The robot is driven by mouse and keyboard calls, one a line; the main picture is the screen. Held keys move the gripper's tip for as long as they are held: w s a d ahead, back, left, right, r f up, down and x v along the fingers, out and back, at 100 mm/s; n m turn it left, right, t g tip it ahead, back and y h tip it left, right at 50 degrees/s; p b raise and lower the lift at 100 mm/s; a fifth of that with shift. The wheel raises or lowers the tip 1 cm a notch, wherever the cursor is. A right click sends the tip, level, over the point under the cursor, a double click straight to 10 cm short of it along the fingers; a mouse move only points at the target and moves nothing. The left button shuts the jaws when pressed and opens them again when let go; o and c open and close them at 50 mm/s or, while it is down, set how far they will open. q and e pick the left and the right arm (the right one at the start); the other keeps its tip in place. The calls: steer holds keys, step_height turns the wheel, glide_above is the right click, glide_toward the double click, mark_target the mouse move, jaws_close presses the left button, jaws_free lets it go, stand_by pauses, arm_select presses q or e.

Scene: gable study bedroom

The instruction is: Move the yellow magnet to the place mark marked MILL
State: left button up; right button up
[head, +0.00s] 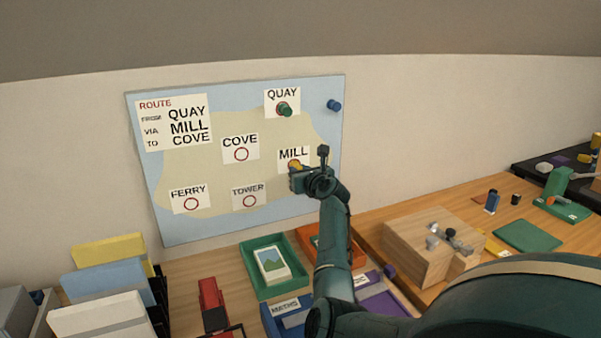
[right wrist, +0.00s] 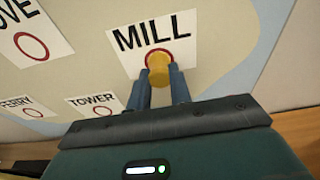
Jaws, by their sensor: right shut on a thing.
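The yellow magnet (head: 294,164) is at the MILL card (head: 292,154) on the right part of the map board (head: 215,220). In the right wrist view the magnet (right wrist: 159,63) lies over the lower part of the red ring under the word MILL (right wrist: 152,35). My right gripper (head: 297,172) is at the board with its two blue fingers (right wrist: 160,80) shut on the magnet from below. Whether the magnet touches the board is hard to tell. My left gripper is not in view.
A green magnet (head: 285,109) sits on the QUAY card, and a blue magnet (head: 334,105) is at the board's upper right. The COVE ring (head: 241,155), FERRY ring (head: 190,204) and TOWER ring (head: 249,202) are empty. A green tray (head: 300,281) and a wooden box (head: 410,255) stand below.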

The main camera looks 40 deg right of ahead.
stand_by(0.3)
steer(key=o, duration=0.8)
steer(key=shift+o, duration=0.2)
arm_select(q)
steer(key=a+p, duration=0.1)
steer(key=p, duration=0.2)
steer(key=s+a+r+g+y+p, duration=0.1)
steer(key=p, duration=0.2)
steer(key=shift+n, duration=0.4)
arm_select(e)
steer(key=f+v, duration=0.1)
steer(key=v, duration=0.5)
steer(key=shift+s, duration=0.5)
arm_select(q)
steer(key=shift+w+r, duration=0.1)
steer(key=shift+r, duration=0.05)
arm_select(e)
steer(key=shift+a, duration=0.15)
